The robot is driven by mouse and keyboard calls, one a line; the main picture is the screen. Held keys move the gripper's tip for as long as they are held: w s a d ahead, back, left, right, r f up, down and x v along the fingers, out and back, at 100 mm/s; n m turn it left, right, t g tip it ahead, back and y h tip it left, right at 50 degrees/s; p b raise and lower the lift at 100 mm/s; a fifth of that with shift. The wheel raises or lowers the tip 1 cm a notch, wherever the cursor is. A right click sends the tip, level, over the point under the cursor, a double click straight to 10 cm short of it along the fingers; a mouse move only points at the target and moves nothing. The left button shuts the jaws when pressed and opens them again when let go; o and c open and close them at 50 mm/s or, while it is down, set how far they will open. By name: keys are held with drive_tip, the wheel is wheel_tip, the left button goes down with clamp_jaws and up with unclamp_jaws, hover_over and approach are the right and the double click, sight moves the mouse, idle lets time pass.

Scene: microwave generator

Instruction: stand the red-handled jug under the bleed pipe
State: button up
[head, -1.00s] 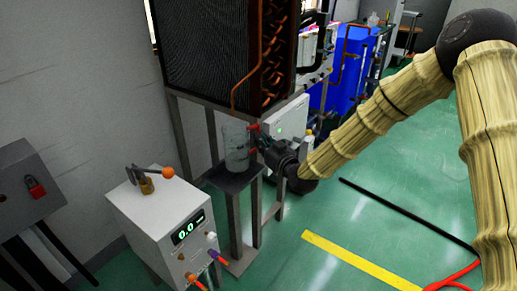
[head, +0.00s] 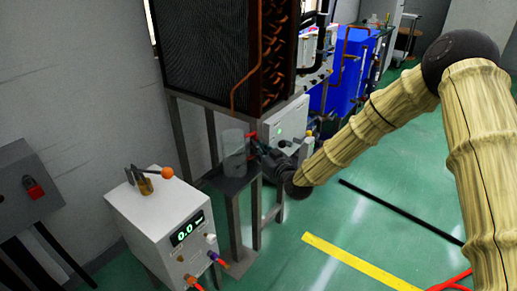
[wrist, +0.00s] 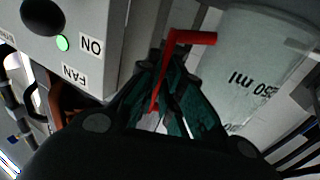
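The clear jug (head: 234,153) stands upright at or just above the top of a small dark stand (head: 232,184); I cannot tell if its base touches. A thin copper pipe (head: 233,97), seemingly the bleed pipe, comes down from the finned unit and ends above the jug's mouth. My gripper (head: 257,149) is at the jug's right side, at its red handle. In the wrist view my gripper's dark green fingers (wrist: 168,65) close around the red handle (wrist: 190,38). The jug's marked wall (wrist: 255,65) shows beside them.
A white box with a 0.0 display (head: 160,215) and orange-knobbed lever stands close left of the stand. The finned unit's frame (head: 213,135) rises behind the jug. A white box with a green light (head: 287,120) is close behind my gripper. Green floor at right is mostly clear.

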drive_tip(key=o, duration=0.3)
drive_tip(key=shift+r, duration=0.1)
drive_tip(key=shift+s, duration=0.15)
drive_tip(key=p+v, duration=0.1)
drive_tip(key=v, duration=1)
drive_tip(key=shift+s+d, duration=0.3)
drive_tip(key=shift+d, duration=0.05)
